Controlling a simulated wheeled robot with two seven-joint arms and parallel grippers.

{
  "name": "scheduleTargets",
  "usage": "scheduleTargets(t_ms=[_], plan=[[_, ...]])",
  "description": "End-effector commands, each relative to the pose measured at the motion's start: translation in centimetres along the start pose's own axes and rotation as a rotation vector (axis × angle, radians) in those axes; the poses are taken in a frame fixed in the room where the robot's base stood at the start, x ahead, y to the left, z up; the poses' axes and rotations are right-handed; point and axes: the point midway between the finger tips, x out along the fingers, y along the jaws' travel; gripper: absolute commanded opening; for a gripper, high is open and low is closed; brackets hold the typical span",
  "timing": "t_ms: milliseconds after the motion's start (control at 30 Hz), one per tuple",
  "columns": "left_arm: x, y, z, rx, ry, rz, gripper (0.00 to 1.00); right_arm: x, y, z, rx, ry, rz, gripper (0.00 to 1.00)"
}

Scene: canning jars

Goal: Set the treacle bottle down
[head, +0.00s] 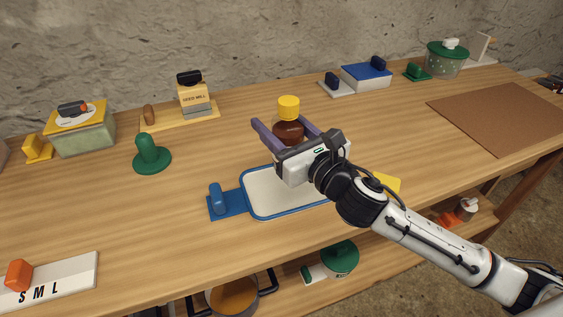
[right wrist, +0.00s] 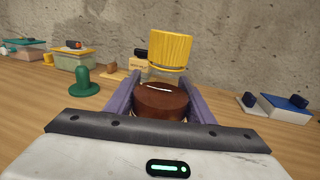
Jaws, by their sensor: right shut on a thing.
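The treacle bottle (head: 288,130) is dark brown with a ribbed yellow cap. My right gripper (head: 285,127) is shut on it, one purple finger on each side, and the bottle is upright. It also shows in the right wrist view (right wrist: 161,98), between the fingers. My gripper hides its base in the head view, so I cannot tell whether it touches the table. A white tray with a blue rim (head: 247,200) lies just in front of and below the gripper. My left gripper is not in view.
A blue piece with a knob (head: 217,198) adjoins the tray's left side. A green knobbed piece (head: 151,155) stands to the left. A seed mill box (head: 193,98) and a blue-lidded box (head: 367,77) stand at the back. A brown mat (head: 500,108) lies at right.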

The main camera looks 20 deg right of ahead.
Motion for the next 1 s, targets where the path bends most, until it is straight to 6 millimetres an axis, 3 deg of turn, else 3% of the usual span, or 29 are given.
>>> scheduleTargets(t_ms=[33, 267, 500, 867, 900, 1000], plan=[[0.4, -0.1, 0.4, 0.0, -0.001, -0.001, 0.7, 0.0, 0.0, -1.3, 0.003, 0.001, -0.002, 0.19], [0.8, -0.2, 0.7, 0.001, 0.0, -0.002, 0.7, 0.0, 0.0, -3.1, 0.001, -0.003, 0.0, 0.19], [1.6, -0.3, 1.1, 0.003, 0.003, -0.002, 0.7, 0.0, 0.0, -6.3, 0.002, -0.002, -0.002, 0.19], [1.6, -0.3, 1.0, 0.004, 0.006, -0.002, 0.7, 0.0, 0.0, -6.7, -0.001, -0.004, 0.0, 0.19], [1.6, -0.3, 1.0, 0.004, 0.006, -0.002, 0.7, 0.0, 0.0, -6.8, -0.001, -0.002, 0.0, 0.52], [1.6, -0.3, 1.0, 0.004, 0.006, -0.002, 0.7, 0.0, 0.0, -6.7, -0.001, -0.001, 0.0, 0.67]])
